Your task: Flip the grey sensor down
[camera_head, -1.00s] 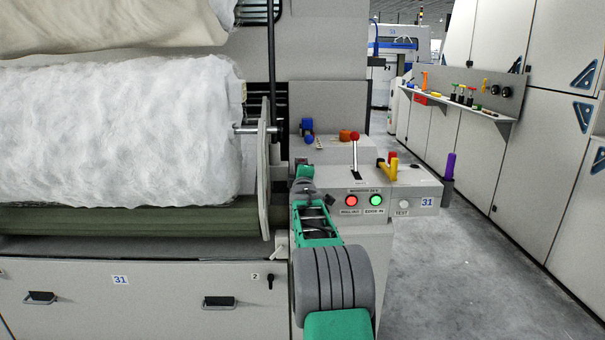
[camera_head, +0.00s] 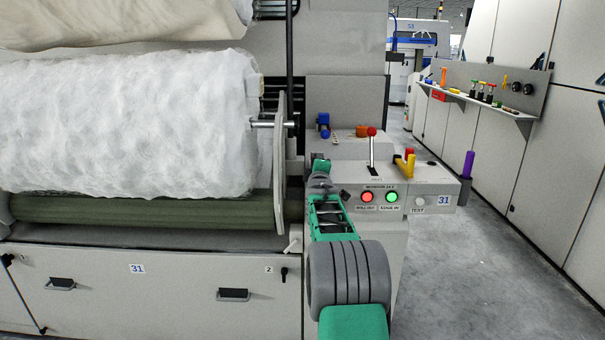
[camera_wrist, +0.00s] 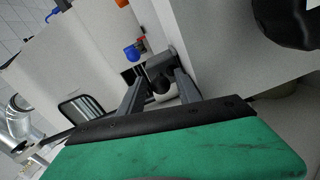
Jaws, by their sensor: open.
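My gripper (camera_head: 320,172) is at the end of my green and grey arm, by the left side of the control box in the head view. In the wrist view my gripper (camera_wrist: 160,82) is open, with its two grey fingers apart. A grey block with a dark rounded end (camera_wrist: 162,86) shows between and just beyond the fingers; it looks like the grey sensor, but I cannot be sure. I cannot tell whether the fingers touch it. In the head view my arm and gripper hide this spot.
The control box carries a red-knobbed lever (camera_head: 372,132), a yellow handle (camera_head: 405,164), and red (camera_head: 366,197) and green (camera_head: 391,196) lights. A large white fibre roll (camera_head: 130,125) is at left, with a side plate (camera_head: 280,160) close to my gripper. The aisle floor (camera_head: 490,270) at right is clear.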

